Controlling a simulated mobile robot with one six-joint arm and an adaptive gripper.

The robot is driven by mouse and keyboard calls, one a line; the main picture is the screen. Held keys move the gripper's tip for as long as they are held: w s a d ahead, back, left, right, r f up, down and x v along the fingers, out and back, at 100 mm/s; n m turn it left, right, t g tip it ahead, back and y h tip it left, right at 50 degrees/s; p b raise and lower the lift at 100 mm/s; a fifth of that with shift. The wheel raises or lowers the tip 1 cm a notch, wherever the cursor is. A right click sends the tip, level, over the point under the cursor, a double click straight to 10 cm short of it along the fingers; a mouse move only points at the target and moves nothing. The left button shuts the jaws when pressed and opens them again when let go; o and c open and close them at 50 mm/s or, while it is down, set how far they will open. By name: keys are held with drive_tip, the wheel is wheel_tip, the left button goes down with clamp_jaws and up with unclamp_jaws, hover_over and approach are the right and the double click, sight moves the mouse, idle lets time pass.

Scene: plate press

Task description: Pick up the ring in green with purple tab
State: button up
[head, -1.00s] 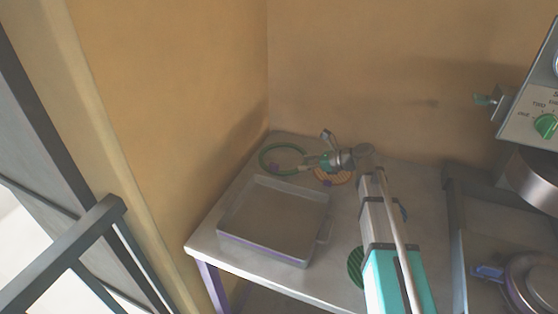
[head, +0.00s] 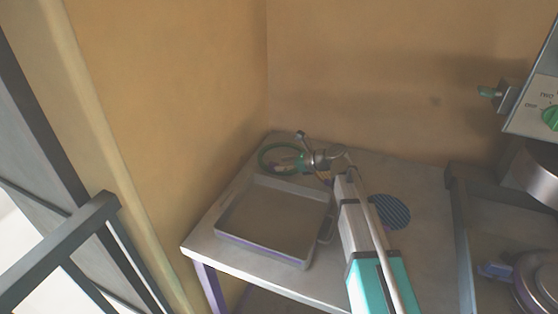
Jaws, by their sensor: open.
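The green ring (head: 264,160) lies at the back left of the grey table, near the wall corner. Its right part is hidden behind my gripper, and I cannot make out a purple tab on it in the current view. My gripper (head: 290,164) is open, with its fingers over the right side of the ring. I cannot tell whether the fingers touch the ring or how high they are above the table.
A grey tray (head: 262,251) stands just in front of the ring. An orange disc (head: 324,176) shows partly beneath my gripper. A dark striped disc (head: 390,212) lies right of my arm. A machine with a green knob (head: 551,118) stands at the right.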

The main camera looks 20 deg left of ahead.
sight(270, 169)
drive_tip(key=shift+b+x, duration=0.9)
drive_tip(key=shift+x, duration=1.7)
drive_tip(key=shift+s, duration=0.1)
drive_tip(key=shift+r, duration=0.1)
drive_tip(key=shift+c, duration=0.3)
clamp_jaws()
